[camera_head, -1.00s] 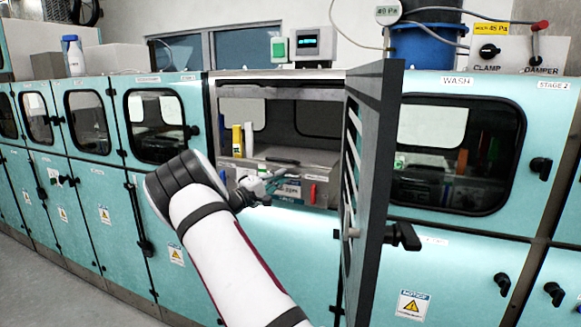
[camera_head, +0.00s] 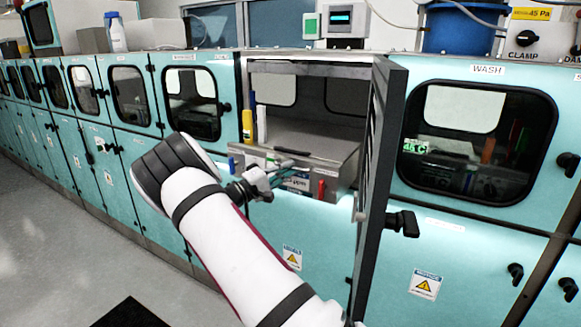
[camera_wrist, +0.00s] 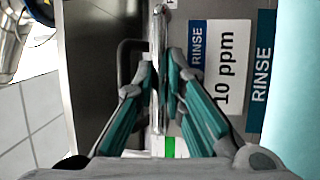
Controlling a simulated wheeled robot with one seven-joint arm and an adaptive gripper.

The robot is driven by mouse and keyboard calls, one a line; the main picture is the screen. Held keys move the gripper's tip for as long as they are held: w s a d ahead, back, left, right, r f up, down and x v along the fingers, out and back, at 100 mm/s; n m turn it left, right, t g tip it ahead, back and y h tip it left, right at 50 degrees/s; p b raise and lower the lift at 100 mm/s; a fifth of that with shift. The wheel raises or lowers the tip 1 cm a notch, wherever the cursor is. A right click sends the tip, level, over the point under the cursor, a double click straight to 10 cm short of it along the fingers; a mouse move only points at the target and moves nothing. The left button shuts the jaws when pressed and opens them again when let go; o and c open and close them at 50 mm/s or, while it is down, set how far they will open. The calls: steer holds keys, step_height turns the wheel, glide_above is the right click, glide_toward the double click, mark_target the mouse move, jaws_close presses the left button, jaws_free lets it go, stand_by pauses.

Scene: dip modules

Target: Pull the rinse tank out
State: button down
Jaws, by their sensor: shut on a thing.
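The rinse tank (camera_head: 322,150) is a grey metal box in the open bay of the teal machine. Its front carries a "10 ppm" label and a bar handle. In the wrist view, RINSE and "10 ppm" labels (camera_wrist: 228,65) show beside the bright bar handle (camera_wrist: 158,20). My gripper (camera_head: 268,180) is at the tank's front, with its fingers on both sides of the bar. In the wrist view my gripper (camera_wrist: 159,85) is closed on this handle.
A dark-edged door (camera_head: 378,190) stands open just right of the bay. A yellow bottle (camera_head: 248,125) stands at the bay's left side. A closed WASH window (camera_head: 475,140) is to the right. Open floor (camera_head: 60,250) lies at the lower left, with a black mat (camera_head: 130,315).

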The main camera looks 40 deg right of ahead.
steer(key=shift+a+f, duration=0.1)
steer(key=c, duration=1.9)
jaws_free()
steer(key=a, duration=0.4)
steer(key=a+f, duration=0.1)
steer(key=a, duration=0.3)
steer(key=a+f, duration=0.1)
steer(key=a, duration=0.2)
steer(key=shift+a, duration=0.4)
